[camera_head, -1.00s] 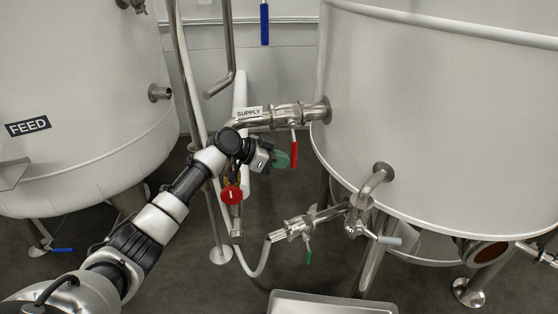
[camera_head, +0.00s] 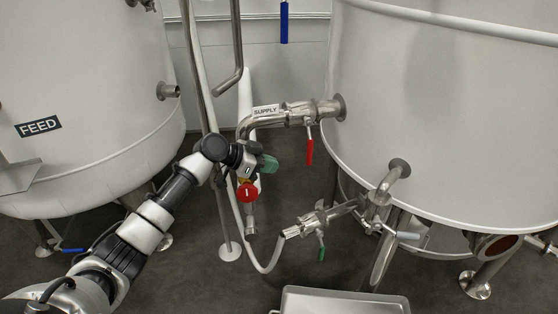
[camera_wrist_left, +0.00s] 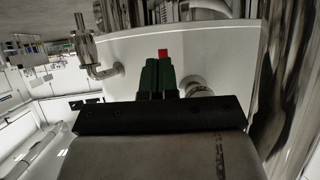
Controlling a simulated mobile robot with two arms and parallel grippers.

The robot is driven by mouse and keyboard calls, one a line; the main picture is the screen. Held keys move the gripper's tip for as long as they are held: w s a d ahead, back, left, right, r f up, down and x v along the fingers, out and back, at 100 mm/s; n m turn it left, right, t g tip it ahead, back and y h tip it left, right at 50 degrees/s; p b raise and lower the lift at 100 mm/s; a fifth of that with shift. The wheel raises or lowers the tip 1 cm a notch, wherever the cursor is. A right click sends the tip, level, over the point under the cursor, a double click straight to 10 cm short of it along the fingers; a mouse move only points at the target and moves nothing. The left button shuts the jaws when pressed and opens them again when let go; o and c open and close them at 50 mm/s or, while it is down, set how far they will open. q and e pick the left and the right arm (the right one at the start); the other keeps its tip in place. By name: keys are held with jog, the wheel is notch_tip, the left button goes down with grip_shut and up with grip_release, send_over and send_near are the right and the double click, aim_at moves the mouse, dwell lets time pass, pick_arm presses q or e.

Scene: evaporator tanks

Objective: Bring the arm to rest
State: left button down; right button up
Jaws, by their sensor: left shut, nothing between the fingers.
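My left arm (camera_head: 152,216) comes in from the lower left in the head view and reaches up between the two tanks. Its gripper (camera_head: 268,164), with green fingers, is near the supply pipe, left of the red lever and above the red round knob (camera_head: 247,192). In the left wrist view the green fingers (camera_wrist_left: 157,76) are together with nothing between them. A small red patch (camera_wrist_left: 163,53) shows just beyond their tips. My right gripper is not in view.
The feed tank (camera_head: 85,100) stands at left and a larger tank (camera_head: 450,110) at right. The SUPPLY pipe (camera_head: 265,119) has a red lever (camera_head: 309,150). A lower valve has a green lever (camera_head: 321,253). A metal tray (camera_head: 345,301) is at the bottom. Upright pipes stand close to the arm.

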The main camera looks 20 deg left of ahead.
pick_arm(q)
jog(key=s+a, duration=0.4)
jog(key=shift+s+a+f, duration=0.15)
jog(key=shift+a+f, duration=0.25)
jog(key=s+d+f+n+g+y, duration=0.25)
jog(key=s+d+f, duration=0.45)
jog(key=s+f, duration=0.4)
jog(key=s+d+f+n+g+y, duration=0.25)
jog(key=s+d+f, duration=0.45)
jog(key=s+f, duration=0.4)
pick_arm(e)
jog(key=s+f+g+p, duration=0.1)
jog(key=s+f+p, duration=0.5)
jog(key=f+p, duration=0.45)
pick_arm(q)
jog(key=s+a+f+n+g+y+p, duration=0.1)
jog(key=s+f+p, duration=0.3)
jog(key=s, duration=1)
jog(key=s+a+f+n+g+y+p, duration=0.1)
jog(key=s+f+p, duration=0.4)
jog(key=s, duration=0.9)
notch_tip(320, 180, down, 4)
jog(key=shift+s+a+r+y, duration=0.15)
jog(key=shift+s+a+y, duration=0.1)
jog(key=shift+a+y, duration=0.65)
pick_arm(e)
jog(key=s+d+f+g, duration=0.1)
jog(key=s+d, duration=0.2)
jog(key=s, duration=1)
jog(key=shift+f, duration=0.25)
